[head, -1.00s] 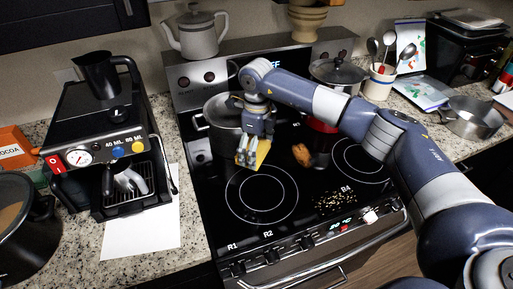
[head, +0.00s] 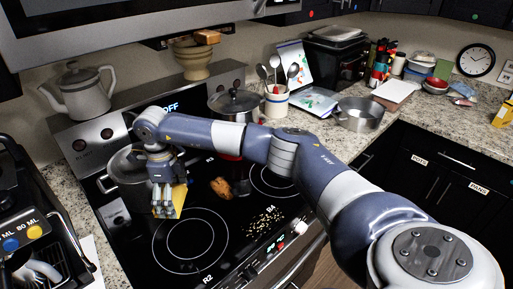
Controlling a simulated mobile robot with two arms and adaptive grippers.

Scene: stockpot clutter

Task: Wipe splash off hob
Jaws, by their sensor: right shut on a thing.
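My right gripper (head: 168,205) is shut on a yellow sponge or cloth (head: 178,203). It holds it low over the black glass hob (head: 225,265), beside a steel stockpot (head: 126,172) and behind the front left ring. I cannot tell whether the yellow piece touches the glass. A patch of pale yellowish specks (head: 264,221) lies on the hob's front right, to the right of my gripper and apart from it. My left gripper is not in view.
A brown lump (head: 221,187) lies on the hob between gripper and specks. A lidded pot (head: 236,104) stands at the back, partly behind my arm. A white kettle (head: 80,92) stands back left. A steel pan (head: 359,115) sits on the right counter. The front left ring is clear.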

